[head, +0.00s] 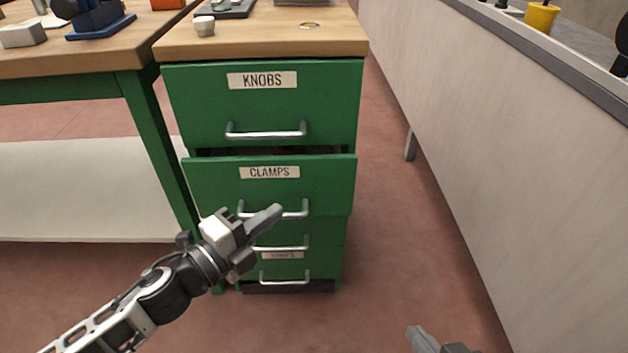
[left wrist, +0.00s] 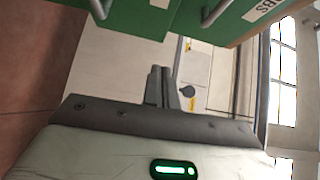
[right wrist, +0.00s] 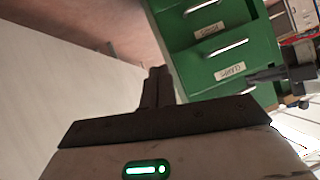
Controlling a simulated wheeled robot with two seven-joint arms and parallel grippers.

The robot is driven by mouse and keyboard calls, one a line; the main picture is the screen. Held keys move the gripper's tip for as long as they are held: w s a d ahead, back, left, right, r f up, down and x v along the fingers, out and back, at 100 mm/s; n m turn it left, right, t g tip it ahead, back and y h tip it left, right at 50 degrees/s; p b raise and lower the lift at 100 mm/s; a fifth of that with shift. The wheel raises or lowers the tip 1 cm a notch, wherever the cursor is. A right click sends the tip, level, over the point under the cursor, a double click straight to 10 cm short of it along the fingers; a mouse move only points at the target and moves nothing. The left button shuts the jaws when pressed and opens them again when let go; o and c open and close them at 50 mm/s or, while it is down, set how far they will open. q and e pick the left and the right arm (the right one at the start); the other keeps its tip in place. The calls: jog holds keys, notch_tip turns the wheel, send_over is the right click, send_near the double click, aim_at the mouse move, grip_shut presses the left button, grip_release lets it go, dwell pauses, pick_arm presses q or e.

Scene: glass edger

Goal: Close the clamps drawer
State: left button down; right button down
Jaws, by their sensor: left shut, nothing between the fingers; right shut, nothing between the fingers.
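The green clamps drawer (head: 325,185) is partly pulled out of its cabinet, with a dark gap above its front. Its silver bar handle (head: 297,210) is partly hidden behind my left gripper. The drawer and its label also show in the right wrist view (right wrist: 200,75). My left gripper (head: 277,211) is shut and empty, its fingertips in front of the handle in the head view; whether they touch cannot be told. My right gripper (head: 414,333) is shut and empty, low at the bottom edge, right of the cabinet and away from the drawer.
The knobs drawer (head: 335,100) above looks shut. More drawers with handles lie below, partly hidden. A wooden top (head: 260,45) carries small items. A workbench (head: 95,55) stands left, and a long pale counter (head: 480,150) stands right. The floor between cabinet and counter is clear.

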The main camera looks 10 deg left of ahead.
pick_arm(q)
send_near(323, 163)
jog(key=d, duration=0.4)
jog(key=w, duration=0.2)
jog(key=w+a, duration=0.1)
jog(key=w, duration=0.1)
jog(key=shift+w+f+b, duration=0.1)
jog(key=shift+b, duration=0.2)
jog(key=shift+w+a, duration=0.1)
jog(key=shift+w, duration=0.3)
pick_arm(e)
jog(key=shift+a+r+t, duration=0.2)
jog(key=shift+r+t, duration=0.1)
jog(key=shift+r, duration=0.15)
